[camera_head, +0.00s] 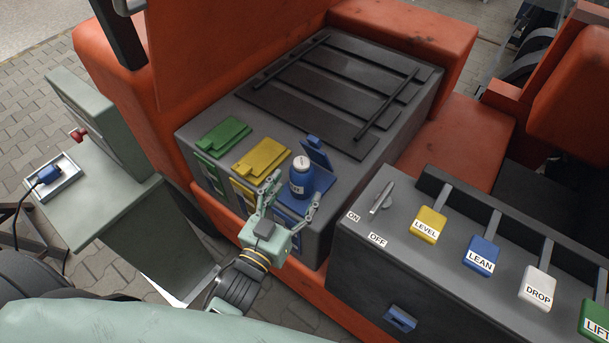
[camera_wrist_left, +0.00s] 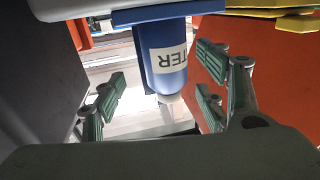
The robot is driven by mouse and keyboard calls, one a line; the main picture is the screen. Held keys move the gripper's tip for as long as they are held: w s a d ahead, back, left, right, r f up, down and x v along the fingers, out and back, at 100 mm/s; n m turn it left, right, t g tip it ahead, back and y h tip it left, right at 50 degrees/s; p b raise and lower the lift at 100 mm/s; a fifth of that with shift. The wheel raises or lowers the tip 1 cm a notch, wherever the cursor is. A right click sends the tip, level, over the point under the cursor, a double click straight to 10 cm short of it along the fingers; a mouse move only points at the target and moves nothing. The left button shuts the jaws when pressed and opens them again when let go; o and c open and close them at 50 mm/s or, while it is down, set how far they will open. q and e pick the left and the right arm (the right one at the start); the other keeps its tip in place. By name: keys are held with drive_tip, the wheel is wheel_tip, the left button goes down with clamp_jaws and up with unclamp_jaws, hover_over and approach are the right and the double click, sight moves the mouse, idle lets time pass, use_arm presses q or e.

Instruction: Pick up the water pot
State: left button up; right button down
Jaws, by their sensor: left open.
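The water pot (camera_head: 300,178) is a blue bottle with a pale cap and a white label. It stands upright on a blue plate at the near edge of the grey box. In the left wrist view the pot (camera_wrist_left: 165,55) appears upside down, its label reading "TER". My left gripper (camera_head: 295,188) is open, its fingers reaching to either side of the pot. In the wrist view the left gripper (camera_wrist_left: 160,88) shows gaps between fingers and pot, wider on the left. My right gripper is not in view.
Green (camera_head: 222,136) and yellow (camera_head: 262,158) flaps lie left of the pot on the grey box (camera_head: 345,175). A control panel (camera_head: 440,270) with a switch and labelled levers stands at right. Orange bodywork (camera_head: 440,150) surrounds the box. A pale green cabinet (camera_head: 100,205) stands at left.

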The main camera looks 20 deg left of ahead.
sight(296, 182)
use_arm(q)
drive_tip(key=shift+w+r, duration=0.3)
drive_tip(key=shift+w, duration=0.15)
drive_tip(key=w, duration=0.2)
drive_tip(key=w+p, duration=0.1)
drive_tip(key=shift+w+r, duration=0.2)
drive_tip(key=shift+w, duration=0.15)
drive_tip(key=shift+w+f, duration=0.1)
drive_tip(key=shift+w, duration=0.3)
drive_tip(key=c, duration=1.4)
drive_tip(key=shift+r, duration=0.2)
drive_tip(key=shift+c, duration=0.2)
